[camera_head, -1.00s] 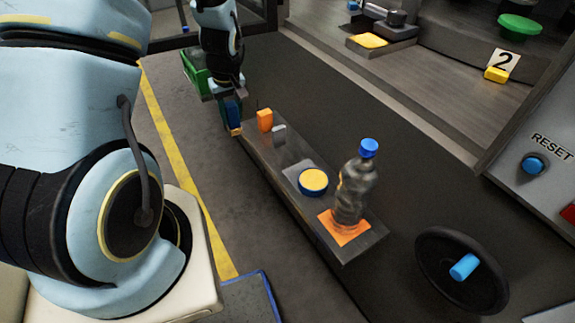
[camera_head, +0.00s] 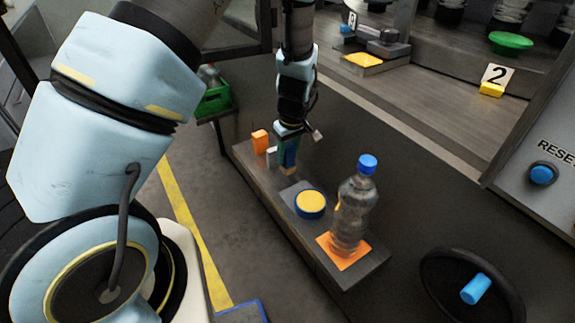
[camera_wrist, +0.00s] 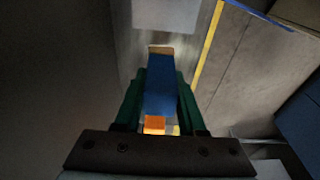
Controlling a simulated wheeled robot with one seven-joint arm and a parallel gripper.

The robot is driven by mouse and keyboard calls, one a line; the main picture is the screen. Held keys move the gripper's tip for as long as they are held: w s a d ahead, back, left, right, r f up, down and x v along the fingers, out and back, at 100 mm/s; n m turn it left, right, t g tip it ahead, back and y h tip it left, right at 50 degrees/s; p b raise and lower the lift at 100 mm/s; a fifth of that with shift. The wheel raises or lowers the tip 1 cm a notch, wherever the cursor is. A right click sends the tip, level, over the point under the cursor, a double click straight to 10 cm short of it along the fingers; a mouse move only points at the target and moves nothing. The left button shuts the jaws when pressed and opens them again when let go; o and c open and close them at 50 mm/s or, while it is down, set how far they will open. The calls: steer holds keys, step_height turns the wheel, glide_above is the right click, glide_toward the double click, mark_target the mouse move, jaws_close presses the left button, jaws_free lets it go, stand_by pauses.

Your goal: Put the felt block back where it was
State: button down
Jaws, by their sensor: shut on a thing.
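My gripper (camera_head: 288,152) has green fingers and is shut on a blue block with a tan end, which looks like the felt block (camera_wrist: 160,92). The block also shows between the fingers in the head view (camera_head: 290,154), partly hidden by them. It is upright over the narrow grey shelf (camera_head: 318,246), between the small pale item and the round tin. I cannot tell whether its lower end touches the shelf.
On the shelf stand an orange block (camera_head: 260,141), a pale item (camera_head: 271,157), a blue tin with yellow top (camera_head: 310,204) and a clear blue-capped bottle (camera_head: 352,215) on an orange square (camera_head: 344,252). A green crate (camera_head: 214,100) is behind left.

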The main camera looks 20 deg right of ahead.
mark_target(287, 165)
steer(key=shift+f+p, duration=0.4)
steer(key=shift+f, duration=1.7)
steer(key=shift+f, duration=0.1)
steer(key=c, duration=0.5)
jaws_free()
steer(key=r, duration=0.4)
steer(key=s+r+b, duration=0.1)
steer(key=r, duration=0.3)
steer(key=r+b, duration=0.1)
steer(key=r, duration=0.3)
steer(key=shift+s+d, duration=0.1)
steer(key=shift+s, duration=0.3)
steer(key=s+a+r+m, duration=0.1)
steer(key=a+r, duration=0.2)
steer(key=a, duration=0.7)
steer(key=a+r+m, duration=0.1)
steer(key=a+r, duration=0.3)
steer(key=a, duration=0.6)
steer(key=s+a+r+m, duration=0.1)
steer(key=a+r, duration=0.2)
steer(key=a, duration=0.7)
steer(key=shift+s+a+r+h, duration=0.15)
steer(key=shift+s+h, duration=0.15)
